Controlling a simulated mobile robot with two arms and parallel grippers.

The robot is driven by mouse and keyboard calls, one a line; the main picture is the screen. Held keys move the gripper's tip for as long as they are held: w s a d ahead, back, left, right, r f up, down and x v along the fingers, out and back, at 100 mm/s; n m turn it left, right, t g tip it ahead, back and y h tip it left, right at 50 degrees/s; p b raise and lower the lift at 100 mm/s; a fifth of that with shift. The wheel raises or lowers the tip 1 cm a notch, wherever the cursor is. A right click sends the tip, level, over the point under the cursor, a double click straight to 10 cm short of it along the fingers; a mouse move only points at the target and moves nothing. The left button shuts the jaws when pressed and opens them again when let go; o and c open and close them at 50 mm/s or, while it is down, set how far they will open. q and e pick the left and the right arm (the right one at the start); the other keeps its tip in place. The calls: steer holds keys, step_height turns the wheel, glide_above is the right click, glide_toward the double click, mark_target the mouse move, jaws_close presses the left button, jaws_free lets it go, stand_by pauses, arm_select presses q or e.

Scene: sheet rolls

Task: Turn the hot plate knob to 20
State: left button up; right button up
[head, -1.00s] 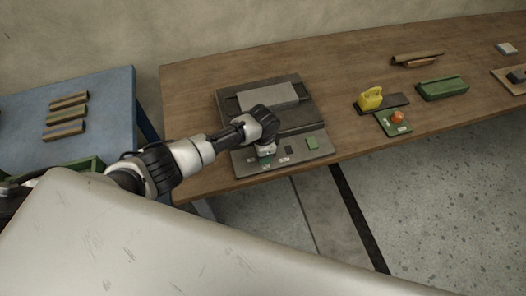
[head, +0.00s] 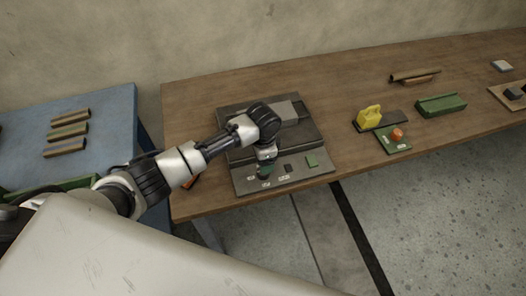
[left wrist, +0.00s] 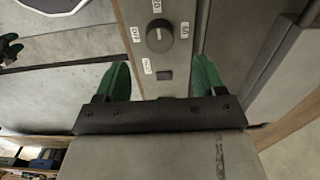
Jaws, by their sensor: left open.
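The hot plate (head: 310,133) is a dark flat unit on the wooden table, with a grey front panel bearing small white labels. In the left wrist view its dark round knob (left wrist: 159,36) has white labels around it, one reading OFF at left and one like 20 at the top. I cannot read the pointer's position surely. My left gripper (head: 265,172) hangs over the front panel in the head view. My right gripper is not in view.
A yellow object (head: 369,117), an orange knob on a green plate (head: 388,146) and a green block (head: 441,105) stand further right. A blue table (head: 100,100) is at left.

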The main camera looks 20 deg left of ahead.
arm_select(q)
steer(key=shift+r, duration=1.6)
